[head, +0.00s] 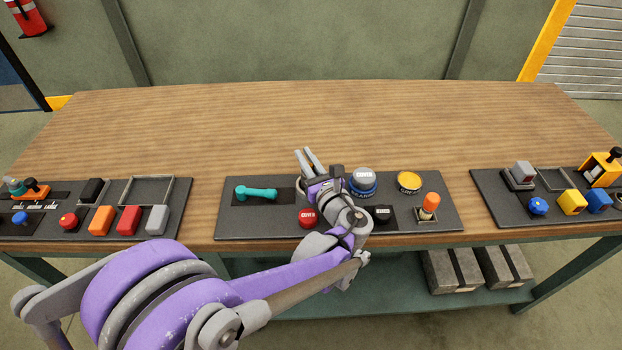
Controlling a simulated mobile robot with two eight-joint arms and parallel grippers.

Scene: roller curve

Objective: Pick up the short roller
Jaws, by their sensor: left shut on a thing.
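My left gripper (309,160) reaches over the middle dark panel (240,222), with its two grey fingers pointing toward the back of the table. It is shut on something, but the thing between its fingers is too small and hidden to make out. I cannot pick out a short roller for certain. A teal handle-shaped piece (256,193) lies on the panel to the left of the gripper. An orange-topped peg (431,202) stands at the panel's right end. My right gripper is not in view.
Around the gripper are a red button (307,217), a blue-and-grey knob (363,181), a yellow round cap (409,181) and a black block (381,215). Side panels hold coloured blocks, such as a red one (129,219). The wooden table (300,115) is clear behind the panels.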

